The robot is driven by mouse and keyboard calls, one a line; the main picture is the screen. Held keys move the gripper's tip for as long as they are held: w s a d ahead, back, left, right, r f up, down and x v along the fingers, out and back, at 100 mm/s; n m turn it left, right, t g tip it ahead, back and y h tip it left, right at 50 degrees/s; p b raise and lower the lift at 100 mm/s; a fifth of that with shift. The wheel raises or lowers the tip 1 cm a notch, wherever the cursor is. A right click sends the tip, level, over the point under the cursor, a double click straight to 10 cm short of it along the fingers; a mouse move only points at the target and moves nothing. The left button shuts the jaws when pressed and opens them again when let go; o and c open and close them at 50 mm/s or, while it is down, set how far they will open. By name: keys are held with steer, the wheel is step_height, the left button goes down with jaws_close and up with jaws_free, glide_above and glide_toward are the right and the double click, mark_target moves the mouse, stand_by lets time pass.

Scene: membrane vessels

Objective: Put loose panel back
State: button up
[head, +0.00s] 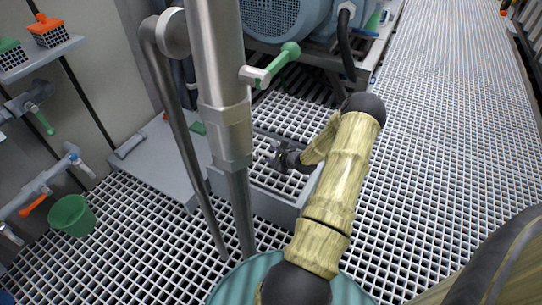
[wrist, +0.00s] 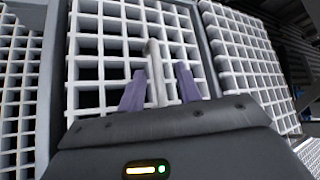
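A white grating panel (wrist: 114,47) lies below my gripper, between two grey frame edges in the wrist view. It seems to be the loose panel, but I cannot tell how it is seated. In the head view, grating (head: 268,178) shows inside a grey raised frame (head: 262,202), partly hidden by my arm. My gripper (wrist: 160,70) has two purple fingers set apart. A short grey bar (wrist: 156,75) stands between them, with gaps visible on both sides. I cannot tell whether the bar belongs to the panel. In the head view my gripper (head: 279,154) is small and dark over the frame.
A steel post (head: 225,110) and a bent pipe (head: 183,125) stand left of my arm. A blue machine (head: 285,15) is behind. Open grating floor (head: 450,130) lies at right. More grating (wrist: 250,62) adjoins the panel.

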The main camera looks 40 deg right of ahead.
steer(key=p+v, duration=0.5)
steer(key=v, duration=0.6)
stand_by(0.4)
